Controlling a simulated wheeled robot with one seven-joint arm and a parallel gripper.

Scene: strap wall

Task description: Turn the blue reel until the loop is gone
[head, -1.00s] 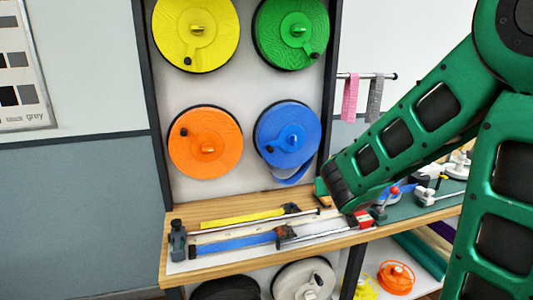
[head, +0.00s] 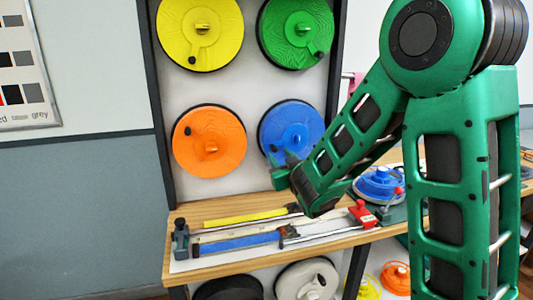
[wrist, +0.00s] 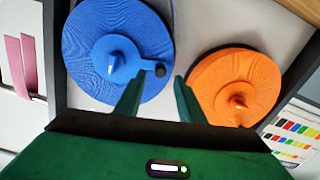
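The blue reel (head: 288,120) is mounted on the wall panel, lower right of the group of reels. My gripper (head: 282,172) is at its lower edge in the head view and hides that part, including where a loop would hang. In the wrist view, which looks upside down, the blue reel (wrist: 100,50) fills the upper left, with its centre peg and a small dark crank knob (wrist: 160,70) near the rim. My gripper (wrist: 156,92) is open, its fingers apart below the knob with nothing between them. I cannot tell whether they touch the reel.
The orange reel (head: 208,140) is beside the blue one; yellow (head: 200,30) and green (head: 293,30) reels are above. A wooden bench (head: 190,274) below holds a yellow strap (head: 245,218), a blue strap (head: 240,242) and a red clamp (head: 361,213).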

